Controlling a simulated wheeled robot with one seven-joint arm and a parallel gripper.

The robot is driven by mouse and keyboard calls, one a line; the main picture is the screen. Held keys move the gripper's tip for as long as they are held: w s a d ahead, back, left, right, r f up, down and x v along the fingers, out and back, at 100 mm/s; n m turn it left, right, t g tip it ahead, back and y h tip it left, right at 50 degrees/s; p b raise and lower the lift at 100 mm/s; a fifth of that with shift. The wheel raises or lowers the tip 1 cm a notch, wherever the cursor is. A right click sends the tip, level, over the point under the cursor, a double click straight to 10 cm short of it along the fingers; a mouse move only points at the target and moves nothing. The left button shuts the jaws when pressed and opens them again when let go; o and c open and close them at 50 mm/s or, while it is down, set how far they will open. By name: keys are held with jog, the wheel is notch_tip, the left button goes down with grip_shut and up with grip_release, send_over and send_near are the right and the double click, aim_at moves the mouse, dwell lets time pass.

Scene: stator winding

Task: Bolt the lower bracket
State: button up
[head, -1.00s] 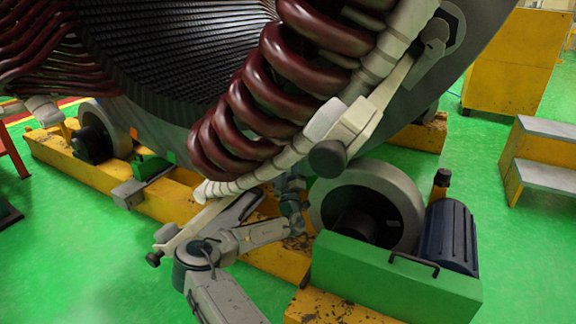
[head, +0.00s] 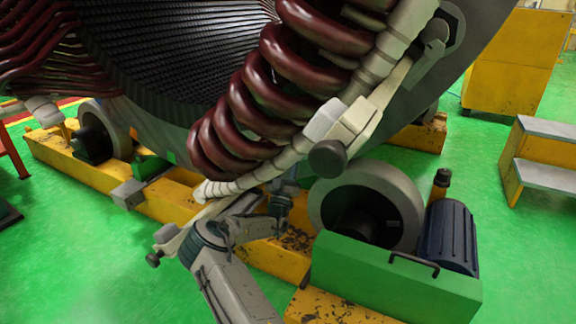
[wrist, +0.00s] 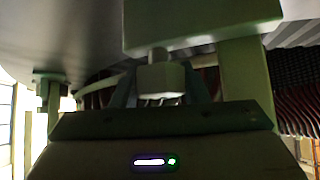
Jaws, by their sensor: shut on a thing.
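In the wrist view my gripper (wrist: 160,92) is shut on a pale block-like bolt head (wrist: 158,78). A short shank rises from it to the underside of a greenish bracket block (wrist: 200,22). The shank looks close to or touching the block; I cannot tell whether it is seated. A pale bracket arm (head: 188,229) with a dark bolt (head: 153,259) sticks out at the ring's lower left.
Dark red coils (head: 245,110) hang over my wrist. A roller wheel (head: 368,208) and green motor base (head: 390,275) stand close to the right. A yellow beam (head: 85,172) runs along the floor.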

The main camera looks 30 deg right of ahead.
jog(key=o, duration=1)
jog(key=shift+c, duration=0.2)
jog(key=p+v, duration=0.3)
jog(key=v, duration=1)
jog(key=shift+a+f+p, duration=0.2)
jog(key=shift+f+p, duration=0.1)
jog(key=shift+p, duration=0.1)
jog(key=shift+s, duration=0.1)
